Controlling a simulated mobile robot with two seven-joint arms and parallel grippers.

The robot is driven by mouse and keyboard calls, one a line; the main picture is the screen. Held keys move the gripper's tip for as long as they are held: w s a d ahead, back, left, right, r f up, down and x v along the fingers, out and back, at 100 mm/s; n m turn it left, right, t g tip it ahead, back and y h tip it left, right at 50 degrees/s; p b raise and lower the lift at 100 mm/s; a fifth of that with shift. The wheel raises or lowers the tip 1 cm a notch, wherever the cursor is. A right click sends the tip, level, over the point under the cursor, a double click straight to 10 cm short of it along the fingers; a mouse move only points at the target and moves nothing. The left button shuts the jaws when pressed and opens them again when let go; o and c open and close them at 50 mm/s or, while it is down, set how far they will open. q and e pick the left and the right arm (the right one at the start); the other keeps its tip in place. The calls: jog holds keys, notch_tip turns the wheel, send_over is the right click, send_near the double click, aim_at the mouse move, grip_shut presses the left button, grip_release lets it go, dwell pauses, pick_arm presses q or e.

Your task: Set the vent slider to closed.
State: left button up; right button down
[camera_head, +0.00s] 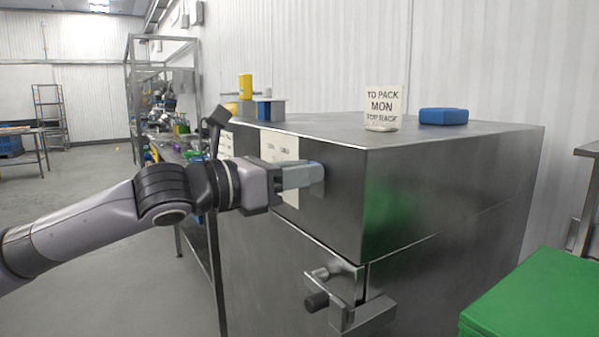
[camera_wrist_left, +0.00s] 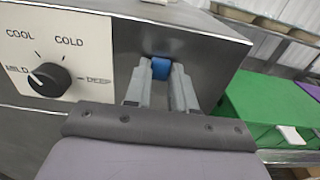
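The vent slider appears as a blue tab (camera_wrist_left: 160,69) on the steel cabinet's front face in the left wrist view. My left gripper (camera_wrist_left: 161,80) reaches the face with one finger on each side of the tab, and the tab fills the gap between the fingertips. In the head view my left gripper (camera_head: 318,174) is against the front of the cabinet (camera_head: 440,180), and its fingers hide the slider there. The slider's track and markings are not readable. My right gripper is in neither view.
A white dial panel with a black knob (camera_wrist_left: 48,79) is left of the gripper. A sign (camera_head: 383,108) and blue block (camera_head: 443,116) stand on top. A green box (camera_head: 540,300) is at right.

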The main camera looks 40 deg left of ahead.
aim_at(318, 208)
pick_arm(q)
grip_shut()
notch_tip(318, 208, down, 6)
jog(key=shift+r+b, duration=0.2)
jog(key=shift+b, duration=1)
jog(key=shift+f, duration=0.5)
jog(key=shift+o, duration=2.2)
grip_release()
jog(key=shift+o, duration=0.9)
jog(key=shift+s, duration=0.1)
